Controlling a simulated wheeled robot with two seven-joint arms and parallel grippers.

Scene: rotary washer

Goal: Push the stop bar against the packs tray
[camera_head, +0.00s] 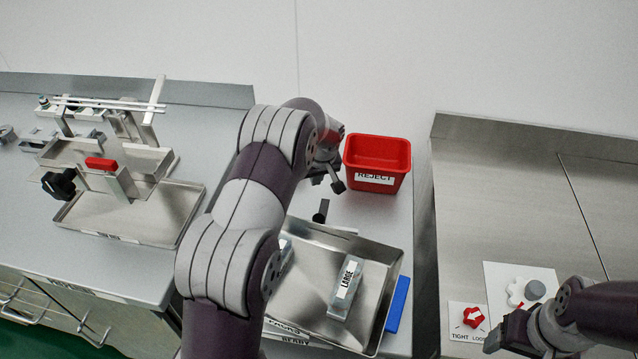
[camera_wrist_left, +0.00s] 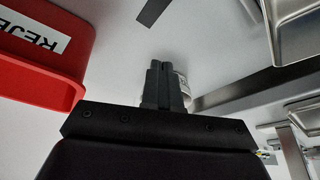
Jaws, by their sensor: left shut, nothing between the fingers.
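The packs tray (camera_head: 394,262) is a shallow metal tray in the middle of the head view, partly hidden by my left arm. A grey pack labelled LARGE (camera_head: 346,287) lies in it. A thin metal bar, apparently the stop bar (camera_head: 336,229), lies along the tray's far side, with a black upright handle (camera_head: 321,211). My right gripper (camera_head: 500,335) is at lower right, jaws unclear.
A red REJECT bin (camera_head: 377,158) stands close right of my left gripper. A blue block (camera_head: 398,304) lies right of the tray. A metal fixture with a red handle (camera_head: 101,163) stands at left. A red knob (camera_head: 473,317) sits on the right bench, across a gap.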

